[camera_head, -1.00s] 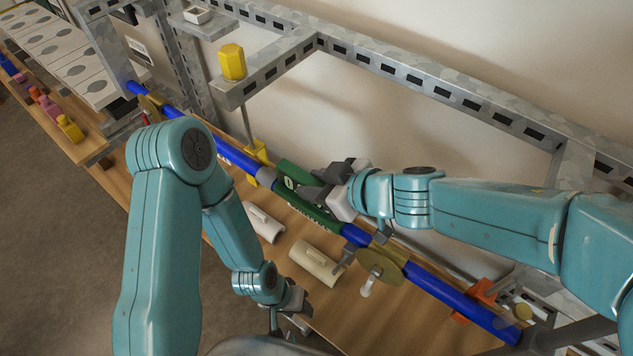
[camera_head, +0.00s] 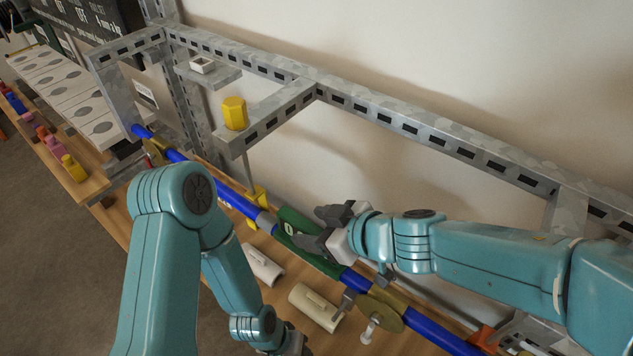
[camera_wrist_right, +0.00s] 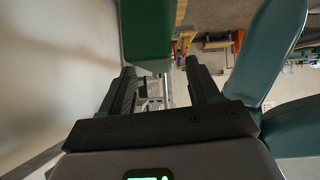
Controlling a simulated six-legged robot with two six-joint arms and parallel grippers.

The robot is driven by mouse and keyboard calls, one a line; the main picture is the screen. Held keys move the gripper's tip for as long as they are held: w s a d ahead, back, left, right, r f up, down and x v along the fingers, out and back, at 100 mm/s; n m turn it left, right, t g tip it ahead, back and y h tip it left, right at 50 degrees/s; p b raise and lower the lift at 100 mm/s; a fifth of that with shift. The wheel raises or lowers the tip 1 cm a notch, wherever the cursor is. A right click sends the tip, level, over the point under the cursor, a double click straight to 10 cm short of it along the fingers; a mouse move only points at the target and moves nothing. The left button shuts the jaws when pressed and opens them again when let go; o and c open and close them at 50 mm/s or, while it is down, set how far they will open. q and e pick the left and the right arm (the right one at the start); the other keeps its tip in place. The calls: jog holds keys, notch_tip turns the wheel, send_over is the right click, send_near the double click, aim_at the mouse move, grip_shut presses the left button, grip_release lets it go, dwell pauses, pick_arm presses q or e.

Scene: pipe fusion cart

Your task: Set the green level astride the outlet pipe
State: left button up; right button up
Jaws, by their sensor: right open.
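The green level (camera_head: 287,217) lies along the top of the long blue pipe (camera_head: 234,199), in line with it. The blue pipe runs diagonally through the head view. My right gripper (camera_head: 318,227) is open right beside the level, with its fingers apart and partly covering the level's middle. In the right wrist view the gripper (camera_wrist_right: 160,72) has nothing between its fingers, and the green level (camera_wrist_right: 147,32) shows just beyond the fingertips. Whether the level's underside seats fully on the pipe is hidden. My left gripper (camera_head: 292,343) is low at the bottom edge, partly cut off.
Two pale half-shell pieces (camera_head: 315,306) lie on the wooden bench beside the pipe. A brass disc clamp (camera_head: 382,310) sits on the pipe. A slotted metal frame (camera_head: 420,122) with a yellow knob (camera_head: 234,113) stands behind, close to my right arm.

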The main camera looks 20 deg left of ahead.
notch_tip(320, 180, up, 6)
jog(key=p, duration=0.2)
jog(key=shift+f+p, duration=0.2)
jog(key=shift+p, duration=0.15)
pick_arm(q)
notch_tip(320, 180, up, 3)
jog(key=shift+s+f+b, duration=0.1)
jog(key=shift+b, duration=0.4)
pick_arm(e)
notch_tip(320, 180, up, 13)
jog(key=shift+r, duration=0.15)
jog(key=shift+s, duration=0.15)
